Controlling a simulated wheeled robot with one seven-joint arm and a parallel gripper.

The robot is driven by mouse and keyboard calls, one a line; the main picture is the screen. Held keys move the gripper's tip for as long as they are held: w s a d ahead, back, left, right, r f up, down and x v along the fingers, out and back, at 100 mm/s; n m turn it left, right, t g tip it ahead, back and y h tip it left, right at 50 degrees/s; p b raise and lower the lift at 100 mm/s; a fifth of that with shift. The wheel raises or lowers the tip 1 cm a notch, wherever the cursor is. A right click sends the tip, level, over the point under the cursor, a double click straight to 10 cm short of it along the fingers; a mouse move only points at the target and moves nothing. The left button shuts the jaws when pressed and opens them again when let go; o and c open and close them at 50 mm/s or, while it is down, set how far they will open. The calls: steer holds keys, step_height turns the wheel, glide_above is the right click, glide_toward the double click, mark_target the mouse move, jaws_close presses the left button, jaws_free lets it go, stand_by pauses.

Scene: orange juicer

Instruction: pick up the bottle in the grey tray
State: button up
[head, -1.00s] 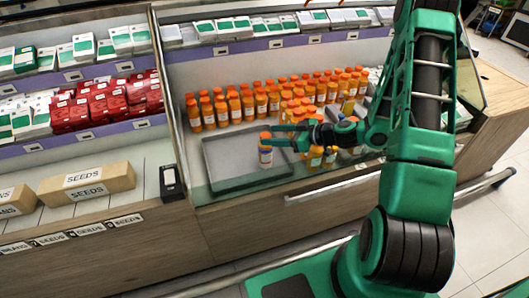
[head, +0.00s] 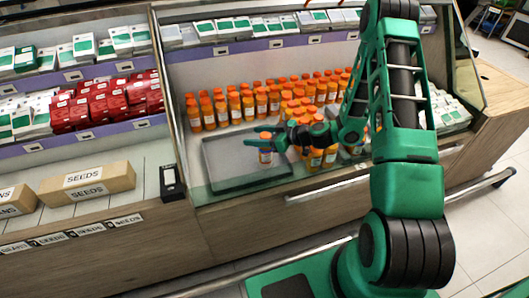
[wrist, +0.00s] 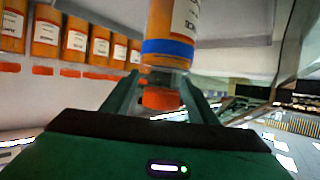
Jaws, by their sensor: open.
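The bottle (head: 265,157), orange-capped with a white label, stands upright at the right side of the grey tray (head: 228,180). My gripper (head: 257,142) reaches in from the right at the height of the bottle's upper part. In the wrist view the picture is upside down. There the bottle (wrist: 173,22), with a blue band and an orange cap, shows between the two open fingers of my gripper (wrist: 160,90). I cannot tell whether either finger touches it. The fingers hide part of the bottle in the head view.
Several rows of similar orange bottles (head: 262,103) stand behind the tray, and more (head: 315,158) stand close to its right, under my arm. A glass front edge (head: 240,190) runs before the tray. The tray's left part is bare.

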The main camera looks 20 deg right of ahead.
jaws_close()
steer(key=shift+r, duration=0.1)
